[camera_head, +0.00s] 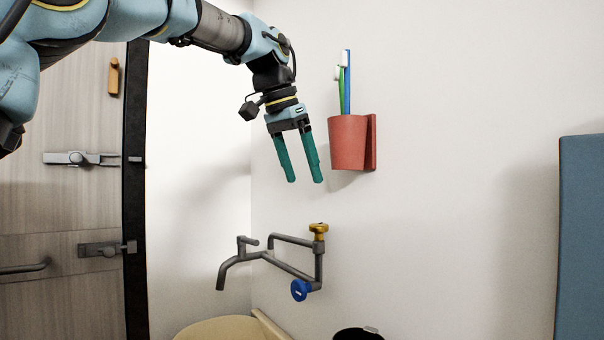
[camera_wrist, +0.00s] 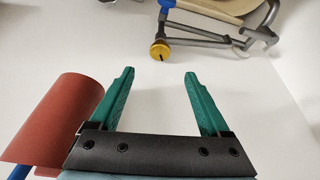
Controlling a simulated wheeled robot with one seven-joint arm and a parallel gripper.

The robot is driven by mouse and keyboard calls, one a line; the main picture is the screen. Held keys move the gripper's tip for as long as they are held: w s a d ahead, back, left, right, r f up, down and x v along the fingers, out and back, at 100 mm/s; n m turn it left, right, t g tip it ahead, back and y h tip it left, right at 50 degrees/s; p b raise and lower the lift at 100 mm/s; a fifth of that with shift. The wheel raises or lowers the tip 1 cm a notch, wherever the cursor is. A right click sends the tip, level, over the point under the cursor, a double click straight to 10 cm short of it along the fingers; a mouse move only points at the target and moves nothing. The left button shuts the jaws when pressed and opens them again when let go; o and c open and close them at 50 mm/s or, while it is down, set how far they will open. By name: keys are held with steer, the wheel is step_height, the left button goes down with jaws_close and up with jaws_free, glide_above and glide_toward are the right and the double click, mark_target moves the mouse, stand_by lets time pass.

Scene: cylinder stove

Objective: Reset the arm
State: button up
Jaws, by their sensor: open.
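My gripper (camera_head: 305,182) has two green fingers spread apart with nothing between them. It hangs pointing down in front of the white wall, to the left of a red cup. In the wrist view my gripper (camera_wrist: 152,75) is also open and empty, with the wall behind it. My arm reaches in from the upper left in the head view.
The red wall cup (camera_head: 347,142) holds brushes (camera_head: 342,75); it also shows in the wrist view (camera_wrist: 55,120). Below are a grey faucet (camera_head: 290,265) with yellow (camera_head: 319,229) and blue (camera_head: 300,290) knobs. A door (camera_head: 70,200) stands left, a blue panel (camera_head: 582,240) right.

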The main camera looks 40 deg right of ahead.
steer(key=w+a+f+n+t+y, duration=0.1)
steer(key=w+a+f+n, duration=0.3)
steer(key=w+a+f, duration=0.55)
steer(key=w+a+f+n+t+y, duration=0.15)
steer(key=w+a+f+n, duration=0.35)
steer(key=a+f, duration=0.8)
steer(key=s+a+f+n+y, duration=0.1)
steer(key=s+a+f+n, duration=0.2)
steer(key=a, duration=0.8)
steer(key=s+a+f+n+g+y, duration=0.1)
steer(key=s+a+f+n, duration=0.2)
steer(key=s+a+f, duration=0.4)
steer(key=a+f, duration=0.4)
steer(key=a, duration=0.1)
steer(key=shift+n, duration=0.4)
